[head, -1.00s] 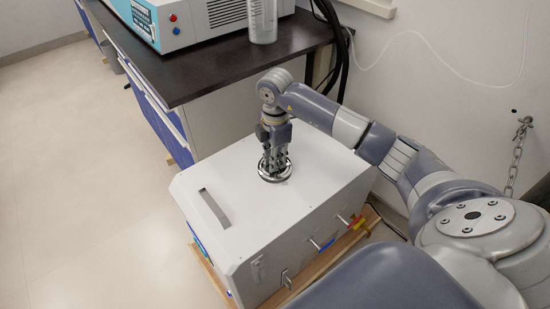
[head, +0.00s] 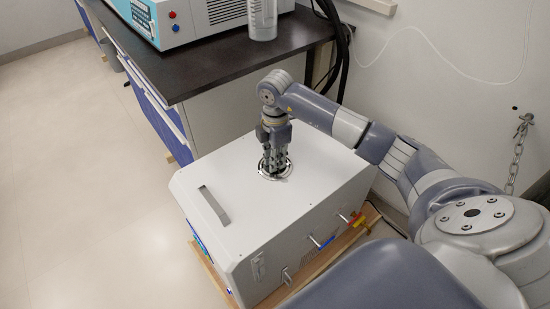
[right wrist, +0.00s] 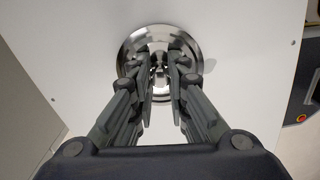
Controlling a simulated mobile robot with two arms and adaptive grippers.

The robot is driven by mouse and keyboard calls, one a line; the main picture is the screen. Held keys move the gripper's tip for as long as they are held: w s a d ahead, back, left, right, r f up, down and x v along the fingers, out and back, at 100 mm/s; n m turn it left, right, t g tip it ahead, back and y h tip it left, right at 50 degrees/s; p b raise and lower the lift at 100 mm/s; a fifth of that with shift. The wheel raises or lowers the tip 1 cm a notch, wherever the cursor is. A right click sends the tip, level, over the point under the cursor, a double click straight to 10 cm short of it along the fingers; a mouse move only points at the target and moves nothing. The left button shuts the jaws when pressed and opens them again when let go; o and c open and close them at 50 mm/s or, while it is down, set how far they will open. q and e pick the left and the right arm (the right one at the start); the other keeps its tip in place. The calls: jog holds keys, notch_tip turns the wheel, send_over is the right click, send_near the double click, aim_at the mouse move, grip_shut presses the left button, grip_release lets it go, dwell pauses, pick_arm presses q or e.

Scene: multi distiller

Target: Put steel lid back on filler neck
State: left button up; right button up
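The steel lid (head: 287,171) is a shiny round disc on the white top of the box-shaped distiller (head: 240,230). It also shows in the right wrist view (right wrist: 131,46), with a small knob between the fingers. My right gripper (head: 274,170) points straight down over it, its fingers closed in on both sides of the knob. The lid looks level and low at the filler neck. The neck is hidden under it, so I cannot tell whether it is fully seated. My left gripper is not in view.
A dark bench (head: 210,72) behind the distiller holds a blue and white instrument (head: 190,20) and a clear plastic vessel (head: 262,20). A grey handle (head: 214,206) lies on the distiller's top. Taps (head: 322,242) stick out of its front. A chain (head: 517,155) hangs at right.

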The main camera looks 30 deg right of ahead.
jog(key=o, duration=0.5)
jog(key=shift+c, duration=0.2)
notch_tip(320, 180, up, 12)
dwell(0.5)
